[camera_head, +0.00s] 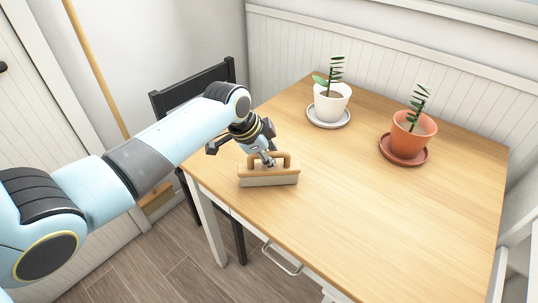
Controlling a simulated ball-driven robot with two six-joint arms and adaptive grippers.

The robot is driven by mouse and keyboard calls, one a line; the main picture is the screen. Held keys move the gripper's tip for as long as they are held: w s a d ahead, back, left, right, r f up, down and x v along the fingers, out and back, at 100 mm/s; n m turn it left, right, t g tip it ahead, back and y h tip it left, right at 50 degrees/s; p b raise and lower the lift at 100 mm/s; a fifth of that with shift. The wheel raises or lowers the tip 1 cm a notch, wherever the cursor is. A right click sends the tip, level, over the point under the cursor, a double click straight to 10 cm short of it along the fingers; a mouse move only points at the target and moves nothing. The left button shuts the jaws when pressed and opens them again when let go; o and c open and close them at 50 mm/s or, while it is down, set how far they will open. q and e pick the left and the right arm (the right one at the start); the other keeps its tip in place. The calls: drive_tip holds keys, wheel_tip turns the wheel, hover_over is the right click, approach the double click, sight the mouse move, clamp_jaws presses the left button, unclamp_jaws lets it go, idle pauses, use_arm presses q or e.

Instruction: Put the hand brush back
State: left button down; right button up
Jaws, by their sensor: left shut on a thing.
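The hand brush (268,177) has a wooden back with a looped wooden handle on top and pale bristles below. It is upright near the left edge of the wooden table (390,215). I cannot tell whether its bristles touch the table top. My left gripper (269,162) comes down from above and is shut on the brush's handle. The fingertips partly hide the handle. My right gripper is not in view.
A plant in a white pot (331,103) stands on a saucer at the back. A plant in a terracotta pot (407,137) stands on a saucer at the right. A dark chair (192,90) is behind the table's left side. The table's front and middle are clear.

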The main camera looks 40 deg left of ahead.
use_arm(q)
drive_tip(key=shift+f, duration=0.1)
drive_tip(key=c, duration=1.4)
unclamp_jaws()
drive_tip(key=shift+r, duration=0.3)
drive_tip(key=p+v, duration=0.1)
drive_tip(key=v, duration=1)
drive_tip(key=shift+s+r, duration=0.25)
drive_tip(key=shift+r, duration=0.05)
